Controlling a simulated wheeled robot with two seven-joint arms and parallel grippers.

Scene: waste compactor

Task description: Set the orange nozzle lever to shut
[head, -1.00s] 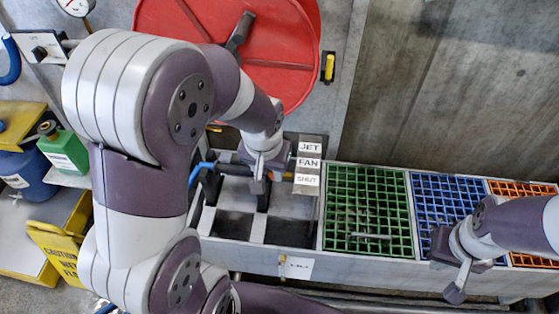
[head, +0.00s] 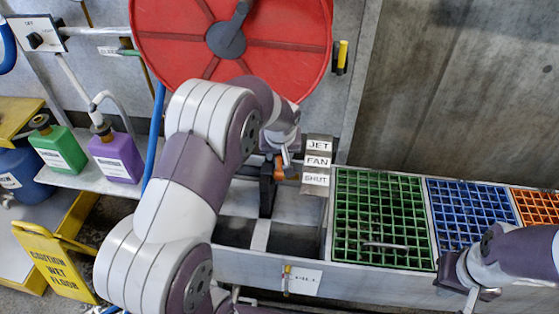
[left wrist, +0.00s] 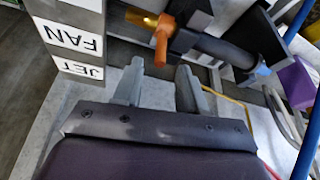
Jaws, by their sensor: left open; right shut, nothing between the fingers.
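The orange nozzle lever (head: 279,168) is on a dark nozzle holder left of the label plate, level with about FAN to SHUT; my left arm partly hides it. In the left wrist view the lever (left wrist: 160,45) points toward my left gripper (left wrist: 160,72). That gripper is open, and the lever's end shows between its fingertips; I cannot tell whether they touch. The label plate (head: 316,163) reads JET, FAN, SHUT from top to bottom. In the head view my left gripper (head: 284,157) is beside the lever. My right gripper (head: 471,300) is shut and empty at lower right.
Green (head: 383,215), blue (head: 465,212) and orange (head: 537,207) grates lie along the trough to the right. A red wheel-like disc (head: 180,40) is above my left arm. Green (head: 58,148) and purple (head: 115,158) bottles and a yellow floor sign (head: 50,258) are left.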

